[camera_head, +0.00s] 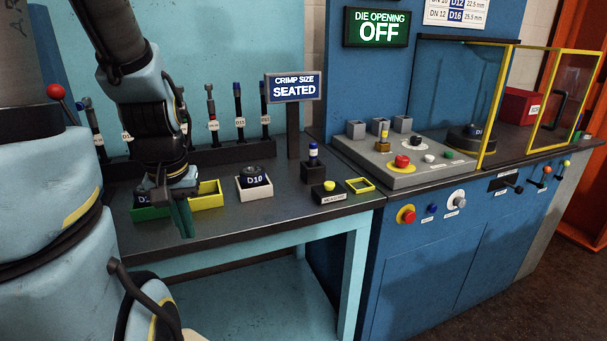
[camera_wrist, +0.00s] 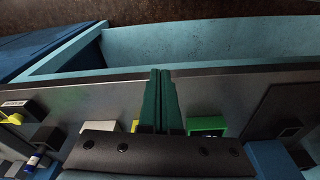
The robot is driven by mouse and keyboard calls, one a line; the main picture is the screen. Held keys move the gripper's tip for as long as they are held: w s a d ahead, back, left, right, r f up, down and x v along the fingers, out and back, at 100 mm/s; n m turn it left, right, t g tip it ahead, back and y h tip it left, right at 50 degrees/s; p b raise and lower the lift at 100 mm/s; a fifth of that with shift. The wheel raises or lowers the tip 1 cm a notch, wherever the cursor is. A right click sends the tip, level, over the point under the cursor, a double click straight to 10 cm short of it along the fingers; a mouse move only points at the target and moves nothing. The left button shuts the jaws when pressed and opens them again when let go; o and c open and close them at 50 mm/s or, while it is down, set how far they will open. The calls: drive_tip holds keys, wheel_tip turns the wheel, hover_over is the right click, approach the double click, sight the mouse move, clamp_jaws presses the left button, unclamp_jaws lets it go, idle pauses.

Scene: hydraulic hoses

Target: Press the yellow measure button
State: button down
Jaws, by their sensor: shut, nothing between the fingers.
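The yellow measure button (camera_head: 329,185) sits on a small black box (camera_head: 330,196) labelled "MEASURE", near the front right of the dark bench top. My gripper (camera_head: 186,220) is at the front edge of the bench, well to the left of the button, with its green fingers pointing down. In the wrist view the two green fingers (camera_wrist: 160,90) lie together with nothing between them. A yellow button (camera_wrist: 15,118) on a black box also shows at the left of the wrist view, apart from the fingers.
A white tray (camera_head: 255,193) with a D10 die, a yellow tray (camera_head: 207,199) and a green tray (camera_head: 150,213) line the bench. A post with a blue-topped fitting (camera_head: 313,155) stands behind the button box. A yellow square frame (camera_head: 360,185) lies right of it. The "SEATED" sign (camera_head: 294,86) stands behind.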

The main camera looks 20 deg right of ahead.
wheel_tip(320, 180, up, 10)
drive_tip(key=f+n+t+h+p, duration=0.1)
drive_tip(key=n+t+h+p, duration=0.4)
drive_tip(key=n, duration=1.9)
hover_over(329, 186)
drive_tip(key=b, duration=0.2)
drive_tip(key=t+y, duration=0.2)
drive_tip(key=shift+r, duration=0.25)
wheel_tip(329, 186, down, 9)
drive_tip(key=b, duration=0.8)
drive_tip(key=shift+b, duration=0.35)
